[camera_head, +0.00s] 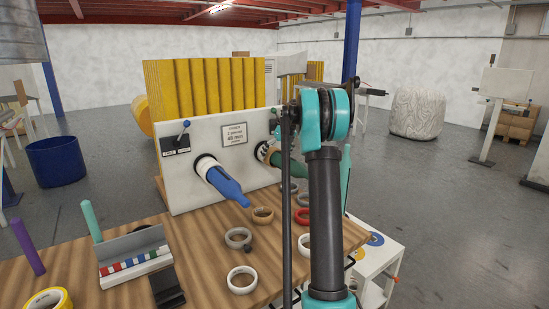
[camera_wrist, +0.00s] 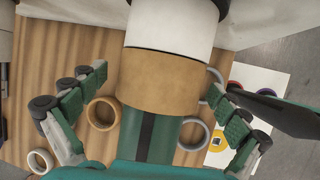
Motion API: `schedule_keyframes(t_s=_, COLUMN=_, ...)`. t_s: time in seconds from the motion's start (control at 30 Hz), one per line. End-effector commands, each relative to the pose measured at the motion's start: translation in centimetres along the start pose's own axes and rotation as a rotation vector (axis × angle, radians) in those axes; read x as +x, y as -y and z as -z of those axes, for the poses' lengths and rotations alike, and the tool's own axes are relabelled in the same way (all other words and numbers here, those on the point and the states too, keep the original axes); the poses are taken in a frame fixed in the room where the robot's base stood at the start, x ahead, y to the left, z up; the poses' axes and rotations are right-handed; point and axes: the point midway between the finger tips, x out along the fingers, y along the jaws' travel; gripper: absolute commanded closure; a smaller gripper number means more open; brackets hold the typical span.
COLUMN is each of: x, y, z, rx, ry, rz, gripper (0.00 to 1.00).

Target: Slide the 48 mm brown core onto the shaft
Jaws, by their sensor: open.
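A brown core (camera_wrist: 160,80) sits around the green shaft (camera_wrist: 150,137) in the wrist view, its far end next to a wider white cylinder (camera_wrist: 172,28). In the head view the brown core (camera_head: 262,152) and green shaft (camera_head: 286,160) project from the right half of the white panel (camera_head: 228,142), partly behind my arm. My gripper (camera_wrist: 156,82) is open, with one finger on each side of the core and visible gaps between. In the head view my arm hides most of the gripper.
A blue shaft (camera_head: 221,180) projects from the panel's left half. Loose rings lie on the wooden table (camera_head: 200,251), including a tan ring (camera_head: 262,215), a red ring (camera_head: 303,216) and a white ring (camera_head: 242,280). A small rack (camera_head: 135,262) stands at front left.

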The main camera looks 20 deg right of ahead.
Motion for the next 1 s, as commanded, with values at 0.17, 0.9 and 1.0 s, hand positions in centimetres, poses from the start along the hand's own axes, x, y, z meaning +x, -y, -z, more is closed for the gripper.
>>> schedule_keyframes(t_s=0.17, x=0.0, y=0.0, z=0.0, rx=0.0, ry=0.0, rz=0.0, gripper=0.0)
schedule_keyframes(t_s=0.9, x=-10.6, y=0.1, z=0.0, rx=0.001, ry=0.001, rz=0.0, gripper=0.0)
schedule_keyframes(t_s=1.0, x=-11.5, y=0.0, z=0.0, rx=0.0, ry=0.001, rz=0.0, gripper=0.0)
